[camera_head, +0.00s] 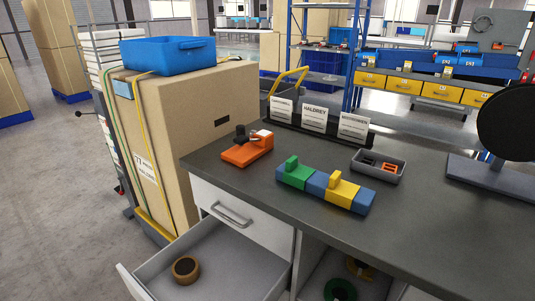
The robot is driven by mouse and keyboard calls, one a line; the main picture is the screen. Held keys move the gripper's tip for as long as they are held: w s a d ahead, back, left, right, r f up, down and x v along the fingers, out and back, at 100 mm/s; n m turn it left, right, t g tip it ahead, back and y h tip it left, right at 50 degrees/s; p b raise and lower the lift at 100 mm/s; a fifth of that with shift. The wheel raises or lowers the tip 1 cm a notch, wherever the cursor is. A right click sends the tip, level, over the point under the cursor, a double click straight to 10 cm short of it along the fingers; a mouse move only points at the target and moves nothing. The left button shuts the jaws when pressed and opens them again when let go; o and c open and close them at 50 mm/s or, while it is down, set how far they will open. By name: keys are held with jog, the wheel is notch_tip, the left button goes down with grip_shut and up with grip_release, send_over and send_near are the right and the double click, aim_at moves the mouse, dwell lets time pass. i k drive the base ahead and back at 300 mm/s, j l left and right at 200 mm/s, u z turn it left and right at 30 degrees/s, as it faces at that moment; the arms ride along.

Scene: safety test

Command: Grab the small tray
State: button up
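A small grey tray (401,173) sits on the dark worktop, right of the middle of the picture. It has low walls and holds an orange piece (390,168) and a black piece (368,161). A larger blue tray (160,59) with raised sides stands on top of a tall cardboard box at the upper left. My gripper is not in view, so its place and state do not show.
On the dark worktop (260,185) stand an orange device (245,154), a green-blue-yellow block row (318,184), a sign rack (313,127) and a black disc on a stand (511,118). An open drawer (222,272) juts out in front. The cardboard box (185,120) stands left.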

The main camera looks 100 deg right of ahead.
aim_at(376, 172)
jog(key=k+z, duration=0.1)
jog(key=z, duration=0.4)
jog(key=k+j+z, duration=0.1)
jog(key=z, duration=0.85)
jog(key=k+l, duration=0.15)
jog(key=k, duration=0.2)
jog(key=k+l, duration=0.2)
jog(key=k, duration=0.15)
jog(key=k+l, duration=0.15)
jog(key=k, duration=0.2)
jog(key=j+z, duration=0.05)
